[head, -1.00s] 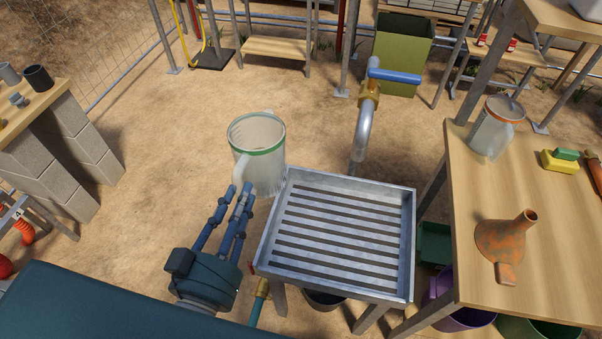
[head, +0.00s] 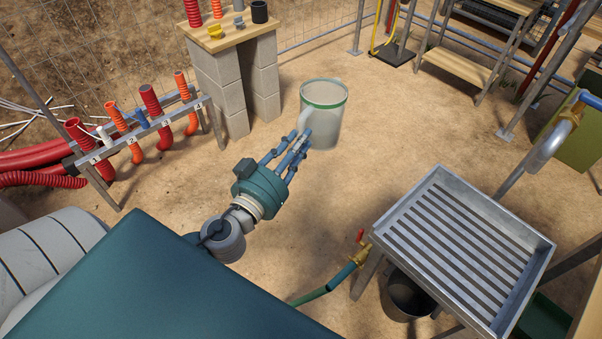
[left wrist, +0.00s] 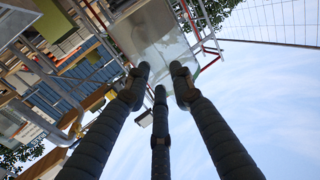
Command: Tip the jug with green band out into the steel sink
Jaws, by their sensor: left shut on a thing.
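The clear jug with a green band (head: 324,118) is in the head view, left of the sink and upright. It is held clear of the sink, with bare ground behind it. My left gripper (head: 303,140) is shut on the jug's handle side. In the left wrist view the jug (left wrist: 155,38) shows as a pale see-through shape beyond the fingers (left wrist: 160,80). The steel sink (head: 462,250) has a slatted top and stands at the right. What the jug holds is hard to tell. My right gripper is not in view.
A dark bucket (head: 405,295) stands beneath. A hose rack (head: 140,130) and a block-legged table (head: 235,75) are at the left and back.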

